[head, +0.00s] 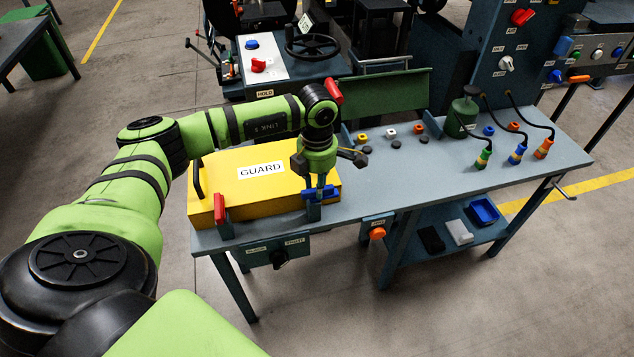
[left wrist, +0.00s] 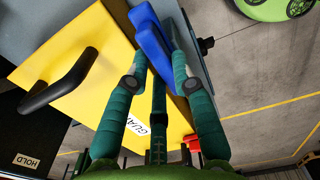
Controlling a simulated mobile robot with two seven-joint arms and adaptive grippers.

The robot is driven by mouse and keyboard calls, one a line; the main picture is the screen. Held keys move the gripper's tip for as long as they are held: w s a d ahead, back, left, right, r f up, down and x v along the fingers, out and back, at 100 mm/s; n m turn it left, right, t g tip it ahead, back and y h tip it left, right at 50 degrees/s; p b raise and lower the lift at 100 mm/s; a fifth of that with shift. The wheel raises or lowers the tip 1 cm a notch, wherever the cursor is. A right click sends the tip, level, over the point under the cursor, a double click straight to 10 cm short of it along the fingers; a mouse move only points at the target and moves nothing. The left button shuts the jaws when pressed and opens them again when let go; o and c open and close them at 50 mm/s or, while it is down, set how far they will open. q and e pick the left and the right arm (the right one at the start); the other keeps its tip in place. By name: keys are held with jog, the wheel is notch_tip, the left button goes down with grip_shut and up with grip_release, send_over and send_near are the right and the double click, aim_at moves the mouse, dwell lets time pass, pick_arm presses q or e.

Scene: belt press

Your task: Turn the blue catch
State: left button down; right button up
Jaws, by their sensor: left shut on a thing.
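The blue catch (head: 311,195) is at the front right corner of the yellow guard (head: 229,189), which is labelled GUARD and lies on the bench. My left gripper (head: 319,186) points down over the catch and is shut on it. In the left wrist view the blue catch (left wrist: 151,38) runs between the two green fingers (left wrist: 160,68) at their tips. The fingers hide part of it. The yellow guard (left wrist: 75,52) fills the left of that view. My right gripper is in neither view.
A red catch (head: 219,208) stands at the guard's front left, and a black handle (head: 198,178) is on its left end. A red lever (head: 333,91) shows behind my wrist. Buttons, a green bottle (head: 462,117) and cabled plugs (head: 521,152) stand to the right. The bench front (head: 400,198) is clear.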

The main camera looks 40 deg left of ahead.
pick_arm(q)
jog(key=n, duration=0.4)
jog(key=shift+a+n+b, duration=0.25)
jog(key=shift+n+b, duration=0.05)
jog(key=shift+b, duration=0.1)
jog(key=n, duration=0.4)
jog(key=shift+s+a+n, duration=0.1)
jog(key=shift+a+n, duration=0.1)
jog(key=shift+n, duration=0.1)
jog(key=n, duration=0.4)
jog(key=shift+s+a+n, duration=0.15)
jog(key=shift+n, duration=0.15)
jog(key=shift+s+a+n, duration=0.1)
jog(key=shift+s+n, duration=0.05)
jog(key=shift+n, duration=1.85)
jog(key=shift+p, duration=0.3)
jog(key=c, duration=1)
grip_release()
jog(key=shift+c, duration=0.2)
